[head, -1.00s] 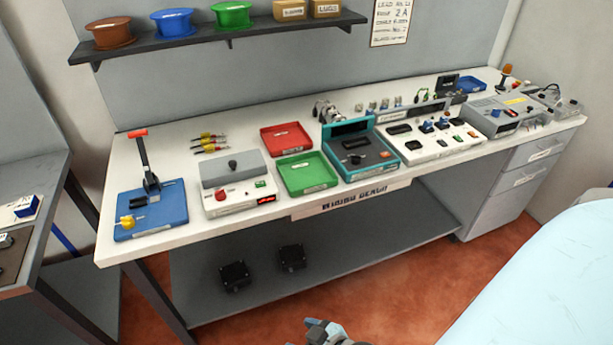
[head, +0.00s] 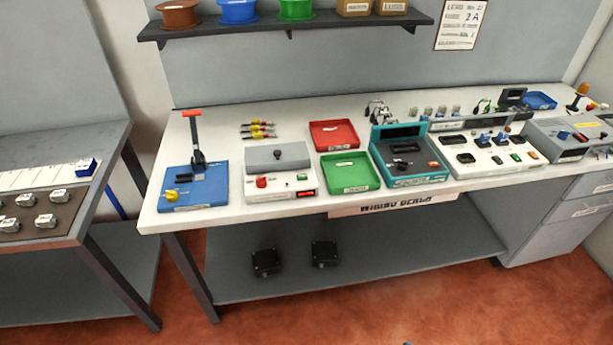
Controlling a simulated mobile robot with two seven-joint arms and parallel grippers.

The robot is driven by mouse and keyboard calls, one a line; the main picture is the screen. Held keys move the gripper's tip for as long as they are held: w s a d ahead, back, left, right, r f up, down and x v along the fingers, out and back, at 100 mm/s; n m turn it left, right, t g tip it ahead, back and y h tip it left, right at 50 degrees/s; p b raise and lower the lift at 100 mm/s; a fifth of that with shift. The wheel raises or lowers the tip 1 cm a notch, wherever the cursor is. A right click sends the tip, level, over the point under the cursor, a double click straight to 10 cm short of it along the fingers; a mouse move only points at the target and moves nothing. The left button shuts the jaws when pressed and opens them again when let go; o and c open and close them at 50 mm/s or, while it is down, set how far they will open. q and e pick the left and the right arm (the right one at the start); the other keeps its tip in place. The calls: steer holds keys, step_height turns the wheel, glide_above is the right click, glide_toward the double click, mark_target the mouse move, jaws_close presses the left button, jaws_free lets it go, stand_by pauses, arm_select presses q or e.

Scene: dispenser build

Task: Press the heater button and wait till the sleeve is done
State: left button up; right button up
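A white box with a grey hinged-looking lid, likely the heater (head: 279,171), stands on the bench between the blue lever press and the trays. Its front has a red knob (head: 262,182), a small green button (head: 301,177) and a lit red display (head: 305,193). The lid, with a dark knob on top, looks closed. I cannot make out a sleeve; any inside is hidden. Neither of my grippers shows clearly; only a tiny dark speck is at the bottom edge.
The white bench (head: 215,221) also holds a blue lever press (head: 197,187), a red tray (head: 334,147), a green tray (head: 350,187), a teal device (head: 408,182) and a white panel (head: 490,160). Another table (head: 60,225) stands left. The red floor in front is clear.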

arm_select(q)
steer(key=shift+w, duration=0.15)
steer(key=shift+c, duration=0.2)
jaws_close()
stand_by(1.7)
